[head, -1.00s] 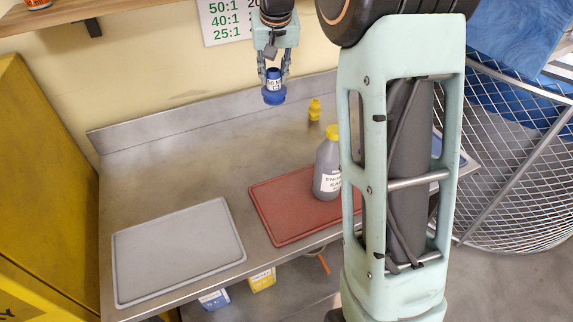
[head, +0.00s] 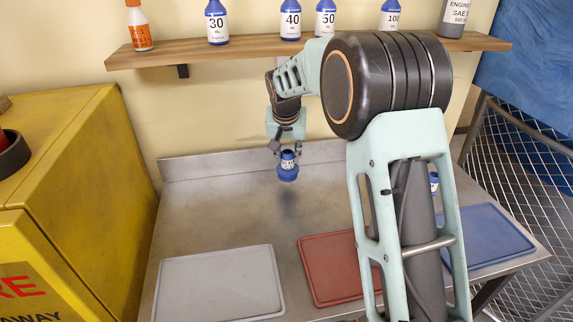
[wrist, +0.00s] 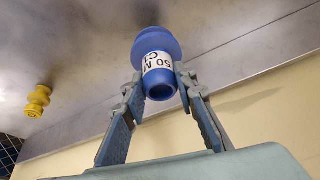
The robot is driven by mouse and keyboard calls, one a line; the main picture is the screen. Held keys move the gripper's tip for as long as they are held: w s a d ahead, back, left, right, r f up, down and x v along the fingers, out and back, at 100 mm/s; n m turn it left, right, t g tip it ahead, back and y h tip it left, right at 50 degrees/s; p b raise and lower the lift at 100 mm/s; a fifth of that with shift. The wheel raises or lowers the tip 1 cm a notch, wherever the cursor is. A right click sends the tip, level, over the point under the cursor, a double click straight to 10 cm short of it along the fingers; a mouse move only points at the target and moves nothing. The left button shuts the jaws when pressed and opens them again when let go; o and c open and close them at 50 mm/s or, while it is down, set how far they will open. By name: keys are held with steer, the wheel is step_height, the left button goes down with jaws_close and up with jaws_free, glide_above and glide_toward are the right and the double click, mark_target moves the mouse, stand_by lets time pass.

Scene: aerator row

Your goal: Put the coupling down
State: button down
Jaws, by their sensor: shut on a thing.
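The blue coupling (head: 288,173) has a white label and a wider flange at its lower end. My gripper (head: 287,150) is shut on it, pointing down, and holds it upright above the back part of the steel counter (head: 215,215). A soft shadow lies on the counter below it. In the wrist view the coupling (wrist: 157,65) sits between the two fingertips of my gripper (wrist: 157,82), and its label reads "50 M" with a second line partly cut off.
Grey (head: 220,283), red (head: 318,270) and blue (head: 492,236) trays lie along the counter. A yellow fitting (wrist: 38,100) stands on the counter. A shelf (head: 240,50) holds several bottles above. A yellow cabinet (head: 75,180) is at left. Bare counter surrounds the coupling's shadow.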

mark_target(286, 164)
steer(key=shift+a+f, duration=0.2)
steer(key=shift+f, duration=1.5)
steer(key=shift+f, duration=0.2)
steer(key=c, duration=1.6)
jaws_free()
steer(key=shift+r, duration=0.15)
steer(key=shift+r, duration=0.2)
steer(key=v, duration=1.1)
steer(key=shift+s+d+r, duration=0.1)
steer(key=shift+s+r, duration=0.05)
steer(key=shift+r, duration=0.2)
